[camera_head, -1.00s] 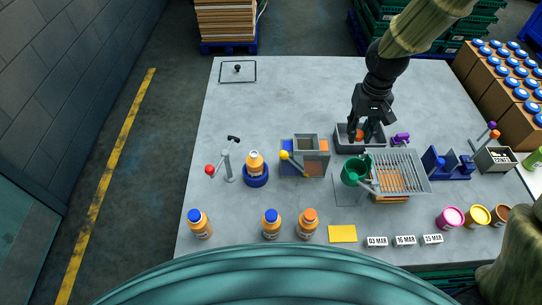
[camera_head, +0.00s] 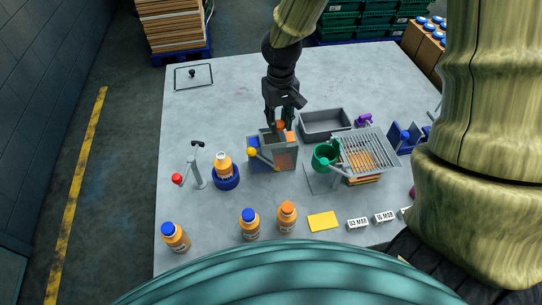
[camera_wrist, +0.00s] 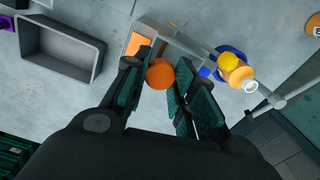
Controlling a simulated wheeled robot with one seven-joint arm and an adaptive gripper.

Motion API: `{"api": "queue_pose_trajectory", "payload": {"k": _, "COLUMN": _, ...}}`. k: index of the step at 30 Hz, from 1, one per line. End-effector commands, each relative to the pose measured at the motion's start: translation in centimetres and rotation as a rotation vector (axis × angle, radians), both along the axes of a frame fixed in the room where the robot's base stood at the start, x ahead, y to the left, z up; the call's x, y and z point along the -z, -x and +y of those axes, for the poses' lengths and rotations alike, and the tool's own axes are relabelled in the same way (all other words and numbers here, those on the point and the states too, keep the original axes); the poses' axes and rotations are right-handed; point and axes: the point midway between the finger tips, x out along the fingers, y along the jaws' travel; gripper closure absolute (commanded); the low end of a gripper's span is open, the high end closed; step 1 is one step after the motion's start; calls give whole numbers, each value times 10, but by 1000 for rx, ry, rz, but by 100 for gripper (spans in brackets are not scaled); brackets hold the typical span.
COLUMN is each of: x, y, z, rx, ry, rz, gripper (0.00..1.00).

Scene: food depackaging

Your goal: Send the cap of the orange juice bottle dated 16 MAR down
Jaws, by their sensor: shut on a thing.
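My gripper (camera_head: 282,122) is shut on an orange cap (camera_wrist: 160,74), held above the grey two-part chute box with an orange side and a blue side (camera_head: 286,158). In the wrist view the cap is between the finger pads, over the box (camera_wrist: 196,49). A juice bottle without a cap (camera_head: 224,165) stands in a blue round holder (camera_head: 226,182) left of the box. Its date cannot be read.
The grey tray (camera_head: 326,122) right of the box looks empty. A green cup (camera_head: 324,156) and a rack (camera_head: 368,150) stand further right. Capped bottles (camera_head: 250,224) and date cards (camera_head: 384,217) line the front. A red-knobbed post (camera_head: 197,168) stands at left.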

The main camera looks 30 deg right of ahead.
Motion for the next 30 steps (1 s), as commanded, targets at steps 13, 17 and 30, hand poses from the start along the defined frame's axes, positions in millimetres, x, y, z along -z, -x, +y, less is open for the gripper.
{"api": "queue_pose_trajectory", "payload": {"k": 13, "x": 30, "y": 0, "z": 0, "rx": -1, "ry": 0, "rz": -1, "gripper": 81}}
{"api": "queue_pose_trajectory", "payload": {"k": 17, "x": 30, "y": 0, "z": 0, "rx": 0, "ry": 0, "rz": -1, "gripper": 81}}
{"api": "queue_pose_trajectory", "payload": {"k": 30, "x": 30, "y": 0, "z": 0, "rx": -1, "ry": 0, "rz": -1, "gripper": 49}}
